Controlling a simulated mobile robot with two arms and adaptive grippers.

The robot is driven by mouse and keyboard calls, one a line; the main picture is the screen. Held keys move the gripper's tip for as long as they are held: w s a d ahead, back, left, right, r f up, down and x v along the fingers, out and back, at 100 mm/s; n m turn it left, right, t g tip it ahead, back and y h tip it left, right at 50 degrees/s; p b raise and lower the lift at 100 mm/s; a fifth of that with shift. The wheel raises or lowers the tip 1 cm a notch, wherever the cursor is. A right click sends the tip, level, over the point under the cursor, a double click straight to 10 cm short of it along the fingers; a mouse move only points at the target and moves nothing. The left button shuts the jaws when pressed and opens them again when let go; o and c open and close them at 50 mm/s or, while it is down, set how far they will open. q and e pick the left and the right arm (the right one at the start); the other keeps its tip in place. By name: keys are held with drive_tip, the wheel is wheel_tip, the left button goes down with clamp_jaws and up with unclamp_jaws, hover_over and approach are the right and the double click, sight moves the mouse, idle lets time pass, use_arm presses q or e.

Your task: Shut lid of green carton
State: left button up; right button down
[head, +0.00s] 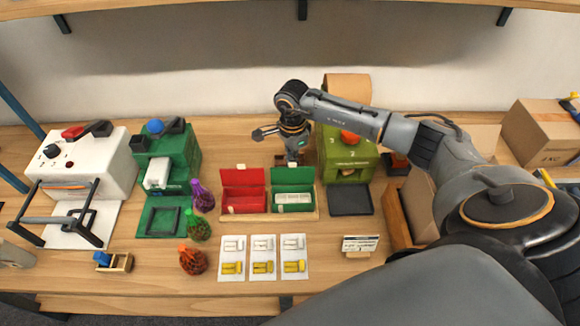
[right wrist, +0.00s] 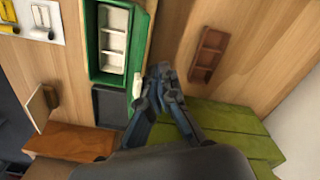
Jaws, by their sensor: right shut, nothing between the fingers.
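The green carton (head: 292,207) stands on the table beside the red carton (head: 244,204). Its lid (head: 292,176) is raised at the back and a white divided insert (head: 292,197) shows inside. In the right wrist view the open green carton (right wrist: 93,58) is at the upper middle. My right gripper (head: 294,160) is just behind the raised lid, fingers down, shut and empty. In the right wrist view its fingertips (right wrist: 160,72) are close to the lid's side; whether they touch cannot be told. My left gripper is not in view.
A green machine (head: 347,158) stands right of the lid, with a dark tray (head: 350,200) in front. A brown divided holder (right wrist: 208,55) lies behind the cartons. Filled net bags (head: 193,261) stand to the left. Cards with clips (head: 263,272) lie in front.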

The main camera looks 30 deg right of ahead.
sight(293, 177)
drive_tip(key=shift+s+a+p, duration=0.35)
drive_tip(key=shift+s+a, duration=0.1)
drive_tip(key=shift+s, duration=0.3)
drive_tip(key=shift+s+a+p, duration=0.35)
drive_tip(key=shift+s+a, duration=0.05)
drive_tip(key=shift+s, duration=0.35)
drive_tip(key=shift+r+p, duration=1.8)
drive_tip(key=shift+r, duration=1.75)
